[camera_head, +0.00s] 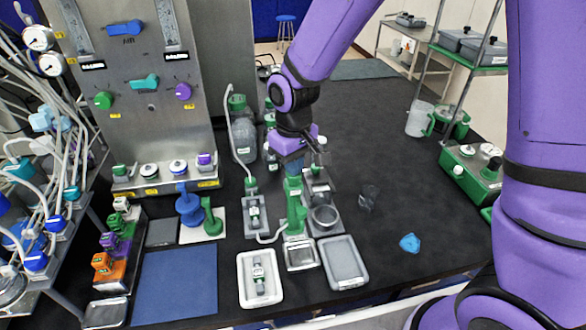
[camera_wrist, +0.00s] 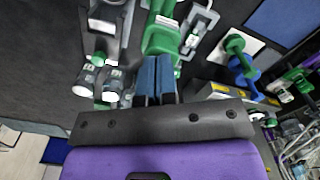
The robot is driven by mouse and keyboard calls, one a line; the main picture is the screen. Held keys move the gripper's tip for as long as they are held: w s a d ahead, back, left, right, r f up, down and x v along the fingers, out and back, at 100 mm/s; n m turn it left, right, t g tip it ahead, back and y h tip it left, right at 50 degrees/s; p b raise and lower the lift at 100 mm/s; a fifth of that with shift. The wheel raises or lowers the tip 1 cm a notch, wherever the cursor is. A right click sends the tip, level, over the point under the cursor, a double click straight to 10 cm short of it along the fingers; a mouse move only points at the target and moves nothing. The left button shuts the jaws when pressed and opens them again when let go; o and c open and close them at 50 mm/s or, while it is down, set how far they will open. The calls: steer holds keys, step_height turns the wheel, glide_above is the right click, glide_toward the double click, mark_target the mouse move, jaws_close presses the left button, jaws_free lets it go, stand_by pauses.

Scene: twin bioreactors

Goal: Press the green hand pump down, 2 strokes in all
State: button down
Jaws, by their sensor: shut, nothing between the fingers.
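The fingers partly hide the pump's top.
A white tray (camera_head: 242,298) and a grey tray (camera_head: 345,284) lie in front.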

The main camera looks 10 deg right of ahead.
steer(key=shift+r, duration=1.45)
steer(key=shift+f, duration=0.1)
steer(key=shift+f, duration=2.05)
steer(key=shift+r, duration=2.15)
steer(key=shift+r, duration=0.1)
steer(key=shift+r, duration=2.95)
